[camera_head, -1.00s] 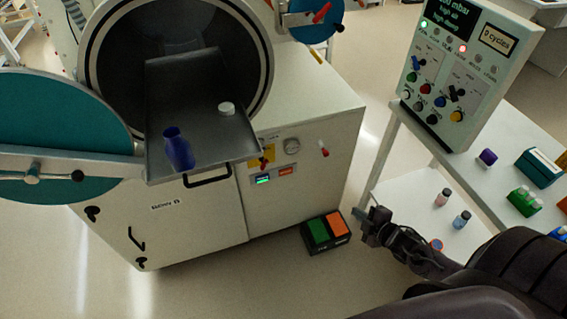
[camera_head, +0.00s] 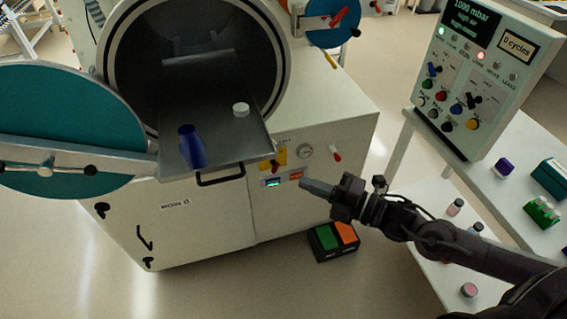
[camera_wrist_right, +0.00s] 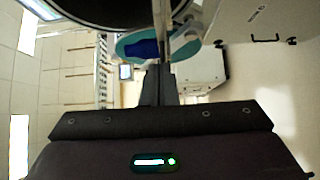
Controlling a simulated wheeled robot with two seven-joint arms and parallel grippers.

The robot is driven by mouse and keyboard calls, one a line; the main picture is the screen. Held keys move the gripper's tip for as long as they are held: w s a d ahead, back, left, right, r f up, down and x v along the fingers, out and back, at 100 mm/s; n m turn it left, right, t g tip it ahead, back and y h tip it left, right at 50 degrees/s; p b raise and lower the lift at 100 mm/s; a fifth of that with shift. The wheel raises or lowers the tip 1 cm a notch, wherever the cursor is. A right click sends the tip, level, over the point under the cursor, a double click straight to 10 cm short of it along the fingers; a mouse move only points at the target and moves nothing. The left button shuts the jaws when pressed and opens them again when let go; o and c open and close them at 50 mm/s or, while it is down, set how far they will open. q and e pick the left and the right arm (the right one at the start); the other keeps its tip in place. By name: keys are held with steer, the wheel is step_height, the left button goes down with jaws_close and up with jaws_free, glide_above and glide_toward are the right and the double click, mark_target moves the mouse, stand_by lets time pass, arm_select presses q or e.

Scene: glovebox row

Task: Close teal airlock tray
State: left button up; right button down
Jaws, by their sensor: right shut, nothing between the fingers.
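The airlock tray (camera_head: 229,142) is a dark metal tray pulled out of the round chamber opening (camera_head: 135,62), with a black handle (camera_head: 221,177) at its front edge. A blue bottle (camera_head: 191,147) and a white round cap-like piece (camera_head: 240,109) stand on it. The teal round door (camera_head: 62,120) is swung open at the left. My right gripper (camera_head: 306,186) is shut and empty, to the right of the tray handle and apart from it, in front of the cabinet. In the right wrist view the blue bottle (camera_wrist_right: 141,48) shows past the gripper (camera_wrist_right: 159,84). My left gripper is not in view.
A control panel (camera_head: 480,75) stands on a white table at the right, with a purple-capped container (camera_head: 503,168) and a green rack (camera_head: 541,211). A green and orange pedal box (camera_head: 333,241) lies on the floor by the cabinet. The floor at the lower left is clear.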

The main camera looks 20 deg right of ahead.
mark_target(268, 157)
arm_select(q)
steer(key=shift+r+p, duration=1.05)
arm_select(e)
steer(key=shift+w+a, duration=0.65)
steer(key=shift+w, duration=0.7)
steer(key=shift+w+a, duration=0.7)
steer(key=shift+w, duration=0.6)
steer(key=shift+w+a, duration=0.65)
steer(key=shift+w, duration=0.7)
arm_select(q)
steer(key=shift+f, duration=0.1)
